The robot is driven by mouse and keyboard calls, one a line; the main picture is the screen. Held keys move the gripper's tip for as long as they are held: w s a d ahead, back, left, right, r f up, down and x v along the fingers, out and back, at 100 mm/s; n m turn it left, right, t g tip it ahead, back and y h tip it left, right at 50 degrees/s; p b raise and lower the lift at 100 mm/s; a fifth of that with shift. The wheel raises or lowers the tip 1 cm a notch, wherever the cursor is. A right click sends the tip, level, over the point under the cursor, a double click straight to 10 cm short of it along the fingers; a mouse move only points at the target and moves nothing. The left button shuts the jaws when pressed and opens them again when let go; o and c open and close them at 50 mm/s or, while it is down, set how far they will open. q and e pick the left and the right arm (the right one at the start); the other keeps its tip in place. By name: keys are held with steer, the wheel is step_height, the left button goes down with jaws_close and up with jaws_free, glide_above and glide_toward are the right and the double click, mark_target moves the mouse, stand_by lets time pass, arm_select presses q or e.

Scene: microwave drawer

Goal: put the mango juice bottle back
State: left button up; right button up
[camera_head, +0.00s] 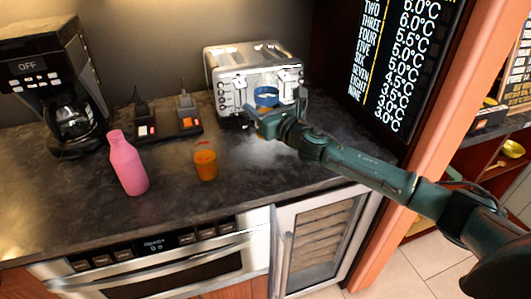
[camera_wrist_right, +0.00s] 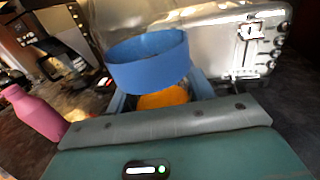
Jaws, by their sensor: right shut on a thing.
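My right gripper (camera_head: 268,118) reaches in from the right and is shut on the mango juice bottle (camera_head: 266,97) in front of the toaster. In the head view only the bottle's wide blue top shows clearly; the gripper hides its lower part. In the right wrist view the blue top (camera_wrist_right: 150,62) stands large between the fingers of the right gripper (camera_wrist_right: 160,98), with an orange part (camera_wrist_right: 163,98) below it. I cannot tell whether the bottle touches the counter. My left gripper is not in view.
A silver toaster (camera_head: 235,68) stands right behind the held bottle. A pink bottle (camera_head: 127,165) and an orange cup (camera_head: 205,165) stand on the dark counter (camera_head: 70,205). A coffee maker (camera_head: 50,75) is at left. Below are an oven (camera_head: 165,262) and a glass-door cooler (camera_head: 318,240).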

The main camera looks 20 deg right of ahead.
step_height(320, 180, down, 5)
steer(key=shift+f+b, duration=0.2)
steer(key=shift+b, duration=0.5)
step_height(320, 180, down, 3)
steer(key=shift+f+b, duration=0.1)
steer(key=shift+b, duration=0.6)
steer(key=shift+f, duration=0.25)
steer(key=shift+r, duration=0.1)
steer(key=shift+f, duration=0.25)
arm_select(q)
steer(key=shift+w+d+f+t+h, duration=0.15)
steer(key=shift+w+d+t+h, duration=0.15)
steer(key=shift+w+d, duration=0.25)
arm_select(e)
steer(key=o, duration=1.2)
steer(key=shift+r, duration=0.1)
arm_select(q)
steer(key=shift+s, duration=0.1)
